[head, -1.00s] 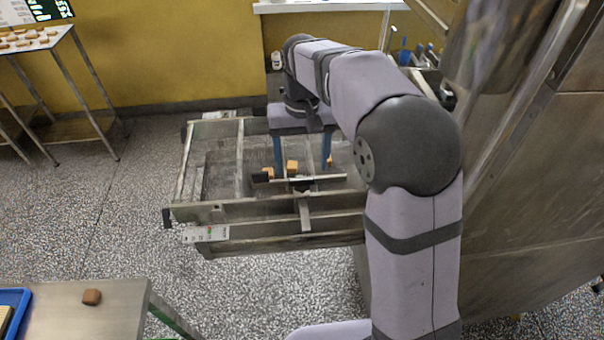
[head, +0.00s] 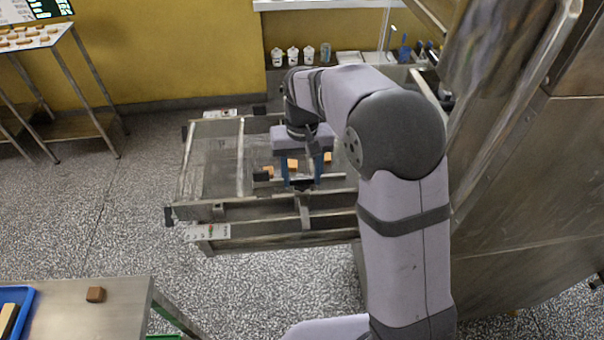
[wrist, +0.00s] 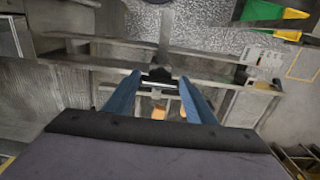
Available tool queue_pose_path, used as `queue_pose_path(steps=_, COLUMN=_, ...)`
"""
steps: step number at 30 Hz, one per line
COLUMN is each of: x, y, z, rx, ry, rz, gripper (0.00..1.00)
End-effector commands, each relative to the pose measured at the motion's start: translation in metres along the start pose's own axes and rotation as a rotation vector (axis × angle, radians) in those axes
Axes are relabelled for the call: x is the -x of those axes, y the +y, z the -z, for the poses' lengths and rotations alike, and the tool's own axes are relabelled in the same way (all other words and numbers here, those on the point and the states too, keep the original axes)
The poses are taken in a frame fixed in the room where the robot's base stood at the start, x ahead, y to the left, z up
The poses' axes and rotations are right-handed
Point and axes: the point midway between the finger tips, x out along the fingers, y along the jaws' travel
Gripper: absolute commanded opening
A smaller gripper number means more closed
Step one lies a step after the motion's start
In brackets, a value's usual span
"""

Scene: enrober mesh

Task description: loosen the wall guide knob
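The wall guide is a thin grey bar (head: 330,177) over the mesh conveyor. A small dark part that looks like its knob (head: 303,185) sits at the bracket in the middle of the bar; it also shows in the wrist view (wrist: 159,75). My gripper (head: 301,182) points down over it, its two blue fingers apart on either side. In the wrist view, my gripper (wrist: 160,82) shows gaps between the fingertips and the dark part. I cannot tell how far above it the tips are.
Small orange-brown pieces (head: 292,163) lie on the mesh just behind the bar. The conveyor frame's front rail (head: 240,208) runs close by in front. A steel machine (head: 520,180) stands at the right.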

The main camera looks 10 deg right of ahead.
Motion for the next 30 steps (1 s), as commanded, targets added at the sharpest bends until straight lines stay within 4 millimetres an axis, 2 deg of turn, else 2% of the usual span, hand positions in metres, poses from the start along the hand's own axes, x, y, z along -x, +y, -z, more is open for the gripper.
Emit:
queue_pose_path(steps=14, x=0.0014, y=0.0008, z=0.0006, rx=0.084, ry=0.001, rz=-0.001, gripper=0.28)
queue_pose_path(steps=30, x=0.0022, y=0.0023, z=0.0018, rx=0.532, ry=0.002, rz=-0.002, gripper=0.28)
